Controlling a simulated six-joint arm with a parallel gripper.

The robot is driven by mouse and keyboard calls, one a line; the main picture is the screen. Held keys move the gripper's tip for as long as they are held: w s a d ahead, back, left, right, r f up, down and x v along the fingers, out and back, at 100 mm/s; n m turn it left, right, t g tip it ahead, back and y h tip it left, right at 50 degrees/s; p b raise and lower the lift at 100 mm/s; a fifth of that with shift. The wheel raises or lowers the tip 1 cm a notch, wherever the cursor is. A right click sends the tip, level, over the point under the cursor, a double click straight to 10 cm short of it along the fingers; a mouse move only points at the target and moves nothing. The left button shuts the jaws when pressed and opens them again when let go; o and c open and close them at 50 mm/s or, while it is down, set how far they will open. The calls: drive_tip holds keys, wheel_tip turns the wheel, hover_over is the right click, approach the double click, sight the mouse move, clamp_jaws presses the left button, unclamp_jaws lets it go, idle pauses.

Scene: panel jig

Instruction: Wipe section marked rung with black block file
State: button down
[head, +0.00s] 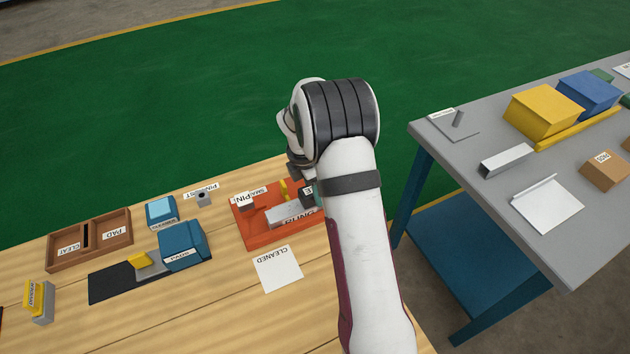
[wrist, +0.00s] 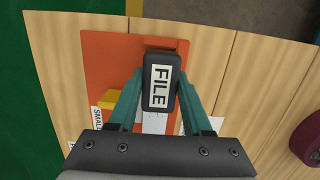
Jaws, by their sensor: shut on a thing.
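My gripper (wrist: 160,88) is shut on the black block file (wrist: 161,62), with a teal finger on each side; its FILE label faces the wrist camera. In the head view the file (head: 307,192) shows only in part beside my arm. It is over the orange panel (head: 258,238), which also shows in the wrist view (wrist: 100,50). The rung section (head: 287,214), a grey bar with a RUNG label, lies on the panel, partly hidden by my arm. I cannot tell whether the file touches it.
A white CLEANED card (head: 278,268) lies in front of the panel. Left are a blue block (head: 183,246) on a black mat (head: 110,285), a wooden tray (head: 88,240) and a yellow-and-grey block (head: 39,300). A grey table (head: 470,190) with boxes stands at right.

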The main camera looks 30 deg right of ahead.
sight(279, 213)
drive_tip(key=shift+a, duration=4.75)
drive_tip(key=shift+d, duration=5)
drive_tip(key=shift+r, duration=4.15)
